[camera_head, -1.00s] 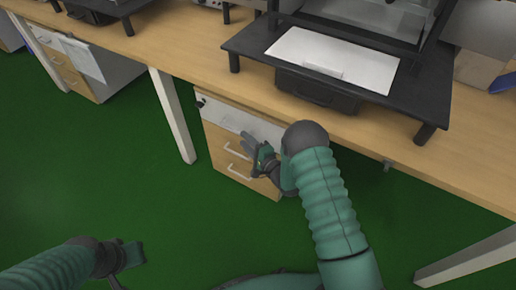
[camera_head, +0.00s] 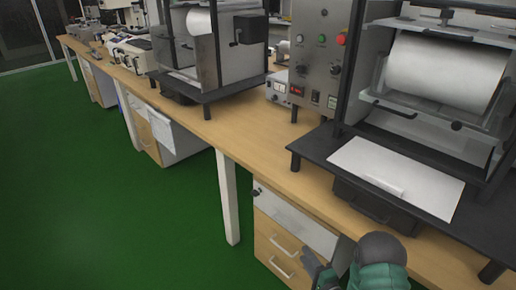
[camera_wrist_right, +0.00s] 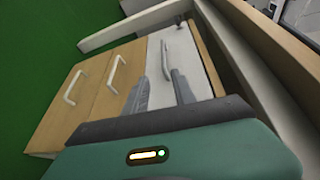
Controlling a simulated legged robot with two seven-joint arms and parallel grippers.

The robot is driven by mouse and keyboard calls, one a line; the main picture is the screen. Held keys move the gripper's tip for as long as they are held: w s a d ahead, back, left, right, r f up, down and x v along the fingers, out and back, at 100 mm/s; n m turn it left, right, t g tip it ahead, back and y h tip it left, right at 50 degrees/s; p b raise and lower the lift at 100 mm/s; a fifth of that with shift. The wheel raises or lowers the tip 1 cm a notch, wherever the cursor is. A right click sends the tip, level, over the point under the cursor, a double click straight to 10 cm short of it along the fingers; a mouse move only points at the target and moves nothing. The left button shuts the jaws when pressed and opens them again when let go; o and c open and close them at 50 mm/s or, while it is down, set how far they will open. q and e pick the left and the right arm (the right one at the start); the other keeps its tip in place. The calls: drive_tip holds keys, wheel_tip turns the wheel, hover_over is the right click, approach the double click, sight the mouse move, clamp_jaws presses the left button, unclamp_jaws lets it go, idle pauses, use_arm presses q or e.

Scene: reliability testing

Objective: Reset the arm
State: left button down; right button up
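My right arm comes in at the bottom right of the head view. Its gripper (camera_head: 312,262) is in front of the drawer cabinet (camera_head: 290,232) under the bench. In the right wrist view, the two grey fingers of this gripper (camera_wrist_right: 159,76) are apart with nothing between them. A pale drawer handle (camera_wrist_right: 165,58) lies just beyond the fingertips; I cannot tell whether they touch it. My left arm and gripper are out of view.
The wooden bench (camera_head: 232,128) runs along the right side, close above my right arm. It carries a machine with a white roll (camera_head: 440,75) and a control box (camera_head: 318,60). A bench leg (camera_head: 228,198) stands left of the cabinet. Green floor (camera_head: 95,210) is clear at left.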

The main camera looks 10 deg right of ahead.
drive_tip(key=s+a+r+n+g+h, duration=0.1)
drive_tip(key=s+a+r+n+g, duration=0.1)
drive_tip(key=s+r+n+g, duration=0.45)
drive_tip(key=s+a+r+n+g+h+p, duration=0.1)
drive_tip(key=s+r+n+g+h, duration=0.15)
drive_tip(key=s+n, duration=0.45)
drive_tip(key=s+a+r+n+g, duration=0.25)
drive_tip(key=s+g, duration=0.25)
drive_tip(key=s, duration=0.4)
wheel_tip(320, 180, up, 27)
drive_tip(key=p, duration=2.7)
drive_tip(key=shift+w+d+n, duration=0.25)
drive_tip(key=shift+n, duration=0.05)
